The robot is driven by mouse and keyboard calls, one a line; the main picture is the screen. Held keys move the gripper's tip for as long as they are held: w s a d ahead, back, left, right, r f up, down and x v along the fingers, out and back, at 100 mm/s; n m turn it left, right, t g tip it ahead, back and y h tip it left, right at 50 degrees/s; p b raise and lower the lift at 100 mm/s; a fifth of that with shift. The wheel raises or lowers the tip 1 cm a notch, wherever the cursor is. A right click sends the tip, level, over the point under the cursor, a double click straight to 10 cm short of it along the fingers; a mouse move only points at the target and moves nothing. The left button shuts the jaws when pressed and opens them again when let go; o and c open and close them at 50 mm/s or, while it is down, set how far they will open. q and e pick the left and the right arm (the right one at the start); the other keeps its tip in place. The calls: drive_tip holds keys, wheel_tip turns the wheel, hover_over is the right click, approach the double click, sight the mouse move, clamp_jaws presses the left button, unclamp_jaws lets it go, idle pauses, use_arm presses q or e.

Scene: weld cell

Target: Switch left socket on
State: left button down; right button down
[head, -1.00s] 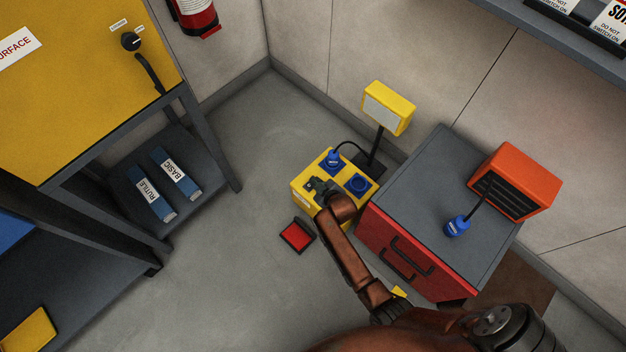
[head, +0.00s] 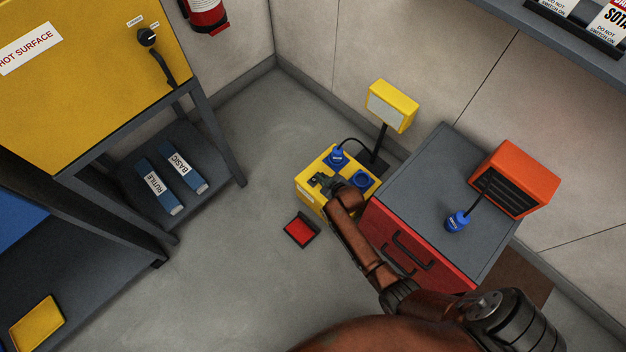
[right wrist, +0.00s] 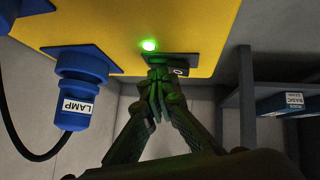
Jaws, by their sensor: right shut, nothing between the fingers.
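The yellow socket box (head: 309,197) stands on the floor near the corner. Its left blue socket has a blue plug (head: 337,157) in it, which reads LAMP in the right wrist view (right wrist: 77,103). The right blue socket (head: 366,179) looks empty. My right gripper (head: 319,181) is shut and empty at the box. In the right wrist view its fingertips (right wrist: 157,76) are at a dark switch plate (right wrist: 180,60) with an O mark; I cannot tell whether they touch. A green light (right wrist: 149,45) glows beside the plate. My left gripper is out of view.
A yellow lamp (head: 392,105) on a post stands behind the box. A red drawer cabinet (head: 410,245) is close on the right, with an orange heater-like unit (head: 514,178) and a loose blue plug (head: 457,221) on top. A red-and-black item (head: 300,230) lies on the floor in front.

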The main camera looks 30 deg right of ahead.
drive_tip(key=shift+s+f, duration=0.1)
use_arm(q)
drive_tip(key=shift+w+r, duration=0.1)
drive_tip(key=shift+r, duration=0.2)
use_arm(e)
drive_tip(key=shift+s+a, duration=0.2)
drive_tip(key=shift+a, duration=0.6)
